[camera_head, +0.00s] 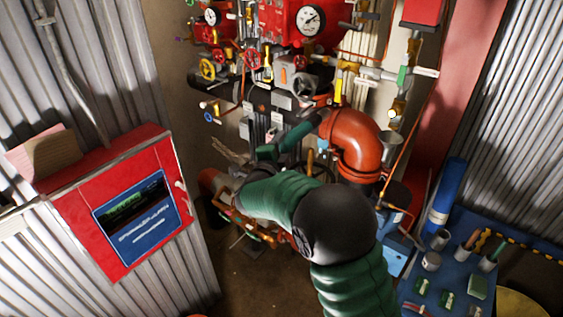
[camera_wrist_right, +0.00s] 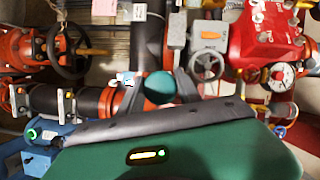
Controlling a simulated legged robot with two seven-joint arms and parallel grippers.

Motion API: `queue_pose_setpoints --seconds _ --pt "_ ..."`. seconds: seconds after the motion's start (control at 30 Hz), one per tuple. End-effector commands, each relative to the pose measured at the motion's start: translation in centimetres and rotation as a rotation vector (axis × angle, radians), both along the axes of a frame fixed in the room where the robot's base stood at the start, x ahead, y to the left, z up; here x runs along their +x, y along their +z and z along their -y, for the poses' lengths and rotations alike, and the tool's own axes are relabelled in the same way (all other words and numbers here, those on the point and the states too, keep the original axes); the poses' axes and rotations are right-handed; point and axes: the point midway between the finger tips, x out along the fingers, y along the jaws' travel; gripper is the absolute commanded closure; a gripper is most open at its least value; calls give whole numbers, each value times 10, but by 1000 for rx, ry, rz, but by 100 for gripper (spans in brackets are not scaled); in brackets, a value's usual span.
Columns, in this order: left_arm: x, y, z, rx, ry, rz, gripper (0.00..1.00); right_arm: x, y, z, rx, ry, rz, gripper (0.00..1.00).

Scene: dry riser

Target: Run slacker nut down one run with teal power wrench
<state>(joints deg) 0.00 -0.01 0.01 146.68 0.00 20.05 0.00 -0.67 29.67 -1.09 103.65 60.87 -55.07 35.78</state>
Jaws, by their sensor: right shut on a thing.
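My right gripper (camera_wrist_right: 159,92) shows in the right wrist view as two dark fingers, shut on a teal rounded body, taken as the teal power wrench (camera_wrist_right: 160,88). Only the wrench's near end shows; its socket is hidden. An orange-red flange (camera_wrist_right: 108,102) on a dark pipe lies just left of and behind the fingers. I cannot make out the slacker nut, or whether the wrench touches one. In the head view my green-sleeved right arm reaches into the pipework, and its hand is partly lost among dark parts. My left gripper is not in view.
A large orange pipe elbow (camera_head: 357,143) stands close right of my forearm. Red valve bodies with a gauge (camera_head: 311,20) are above. A red cabinet (camera_head: 120,205) is at left. A blue bench (camera_head: 470,222) with cans and small boxes is at right.

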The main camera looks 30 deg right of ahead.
Motion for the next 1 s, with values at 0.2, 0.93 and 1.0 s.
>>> queue_pose_setpoints --seconds 0.2,0.93,1.0 --pt "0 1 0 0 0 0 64 -1 11 0 3 1 23 100" --pt "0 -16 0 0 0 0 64 14 10 39 0 0 24 100" --pt "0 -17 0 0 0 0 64 17 10 45 0 -1 24 100"
